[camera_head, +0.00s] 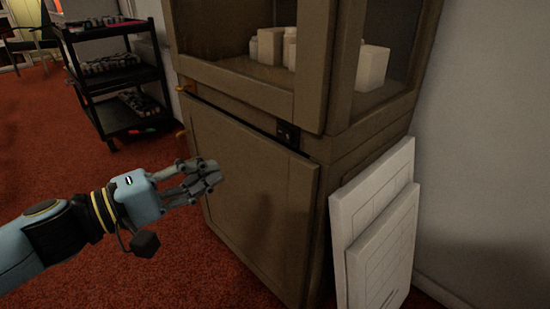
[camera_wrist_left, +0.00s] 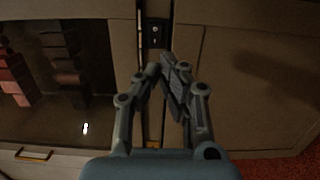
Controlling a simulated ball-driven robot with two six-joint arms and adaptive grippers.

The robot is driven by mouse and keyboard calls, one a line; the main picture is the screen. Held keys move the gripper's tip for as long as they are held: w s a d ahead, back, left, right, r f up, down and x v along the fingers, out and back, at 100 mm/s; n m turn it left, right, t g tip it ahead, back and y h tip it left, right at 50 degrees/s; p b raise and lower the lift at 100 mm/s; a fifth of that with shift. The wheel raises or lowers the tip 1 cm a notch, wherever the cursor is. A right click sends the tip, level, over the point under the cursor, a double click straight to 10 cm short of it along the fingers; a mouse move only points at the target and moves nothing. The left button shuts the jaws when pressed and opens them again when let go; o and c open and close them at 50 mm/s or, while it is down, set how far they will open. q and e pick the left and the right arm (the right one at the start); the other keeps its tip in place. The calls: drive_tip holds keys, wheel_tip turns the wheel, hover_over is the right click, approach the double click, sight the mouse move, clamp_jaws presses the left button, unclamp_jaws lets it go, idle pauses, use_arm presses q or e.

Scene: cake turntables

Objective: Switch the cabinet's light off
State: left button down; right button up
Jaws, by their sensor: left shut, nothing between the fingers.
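The brown cabinet (camera_head: 250,190) stands in the middle of the head view, with an upper display part and a closed-looking lower door. A small black switch plate (camera_head: 288,134) sits on its front, between the upper part and the lower door. The plate also shows in the left wrist view (camera_wrist_left: 156,33), beyond the fingertips. My left gripper (camera_head: 213,178) is shut and empty, in front of the lower door, left of and below the plate in the head view. It appears apart from the plate. My right gripper is out of view.
White panels (camera_head: 375,215) lean against the cabinet's right side. A black shelf cart (camera_head: 115,85) stands at the back left on the red carpet (camera_head: 60,150). White containers (camera_head: 372,68) stand inside the upper cabinet.

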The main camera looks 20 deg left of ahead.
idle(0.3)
use_arm(q)
approach(287, 141)
drive_tip(key=x, duration=0.6)
drive_tip(key=shift+p, duration=0.35)
drive_tip(key=shift+w+d, duration=0.4)
drive_tip(key=shift+w, duration=0.15)
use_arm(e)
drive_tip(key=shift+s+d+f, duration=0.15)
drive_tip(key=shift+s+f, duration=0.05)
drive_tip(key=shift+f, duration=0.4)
use_arm(q)
drive_tip(key=shift+d, duration=0.1)
